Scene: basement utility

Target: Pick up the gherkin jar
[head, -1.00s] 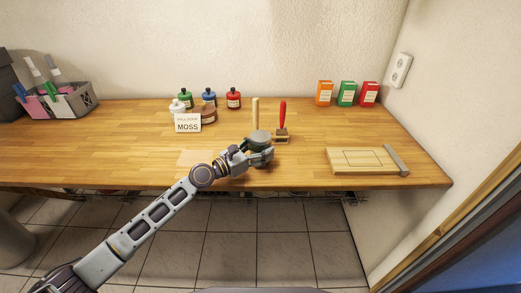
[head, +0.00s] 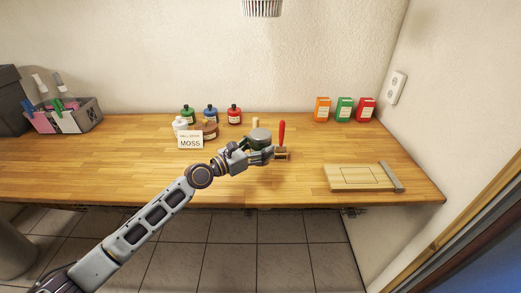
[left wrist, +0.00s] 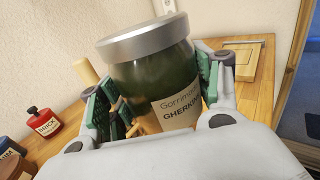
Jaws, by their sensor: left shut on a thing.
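The gherkin jar (left wrist: 150,75) is dark green with a silver lid and a pale label reading "GHERKIN" in part. In the left wrist view it stands between the two green-padded fingers of my left gripper (left wrist: 158,92), which is shut on it. In the head view the jar (head: 260,136) shows at the end of my left arm, over the middle of the table, partly hidden by the gripper (head: 262,153). The jar hides most of a wooden-handled tool (head: 255,122) behind it. My right gripper is not in view.
A red-handled tool (head: 281,134) stands close right of the jar. A wooden board (head: 358,177) lies right; three boxes (head: 343,110) stand behind. The table's left front is clear.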

